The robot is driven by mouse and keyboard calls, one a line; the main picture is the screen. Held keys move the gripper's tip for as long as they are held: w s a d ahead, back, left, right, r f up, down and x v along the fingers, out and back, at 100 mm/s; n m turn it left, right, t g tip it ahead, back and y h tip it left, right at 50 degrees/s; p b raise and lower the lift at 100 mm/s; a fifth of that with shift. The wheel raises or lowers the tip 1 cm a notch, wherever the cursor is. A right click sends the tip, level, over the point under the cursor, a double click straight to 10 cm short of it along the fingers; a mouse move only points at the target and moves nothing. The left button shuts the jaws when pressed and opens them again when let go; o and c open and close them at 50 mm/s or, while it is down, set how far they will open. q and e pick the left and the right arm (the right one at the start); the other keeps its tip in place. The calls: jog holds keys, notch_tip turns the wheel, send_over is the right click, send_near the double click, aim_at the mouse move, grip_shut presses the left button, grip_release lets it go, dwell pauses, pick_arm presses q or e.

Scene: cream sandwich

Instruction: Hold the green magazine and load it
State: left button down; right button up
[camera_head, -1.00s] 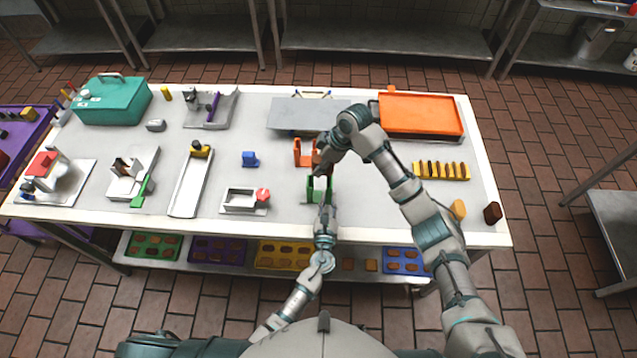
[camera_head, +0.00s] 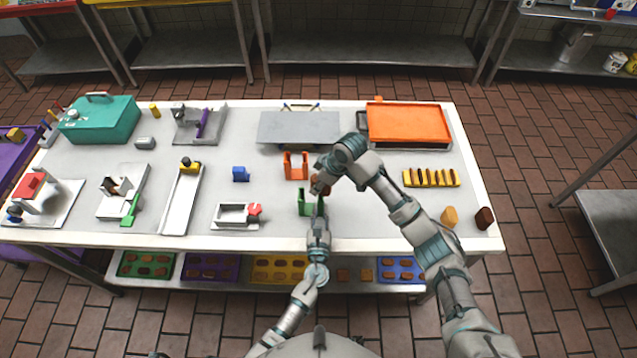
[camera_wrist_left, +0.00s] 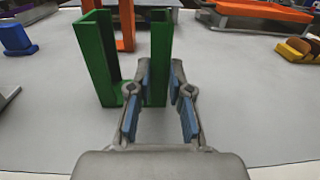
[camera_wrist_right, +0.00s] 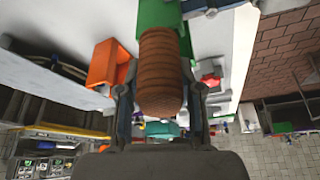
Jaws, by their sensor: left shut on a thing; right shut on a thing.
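The green magazine (camera_head: 303,202) stands upright on the table near its front edge. In the left wrist view the magazine (camera_wrist_left: 92,62) shows two tall green walls with an open gap between them. My left gripper (camera_wrist_left: 162,78) is shut on its right wall. My right gripper (camera_head: 320,187) is shut on a brown ribbed stack of round biscuits (camera_wrist_right: 161,75), close above the magazine. In the right wrist view, the magazine's green wall (camera_wrist_right: 158,14) shows just beyond the stack's end. I cannot tell whether the stack touches the magazine.
An orange magazine (camera_head: 295,166) stands just behind the green one. A white fixture with a red knob (camera_head: 237,215) and a blue block (camera_head: 240,174) are to the left. A yellow rack (camera_head: 432,178) and an orange tray (camera_head: 408,124) are at the right.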

jog(key=shift+f, duration=0.3)
jog(key=shift+f, duration=0.25)
jog(key=o, duration=1.2)
jog(key=shift+c, duration=0.2)
jog(key=shift+r, duration=0.25)
jog(key=v, duration=1.2)
jog(key=shift+r, duration=0.35)
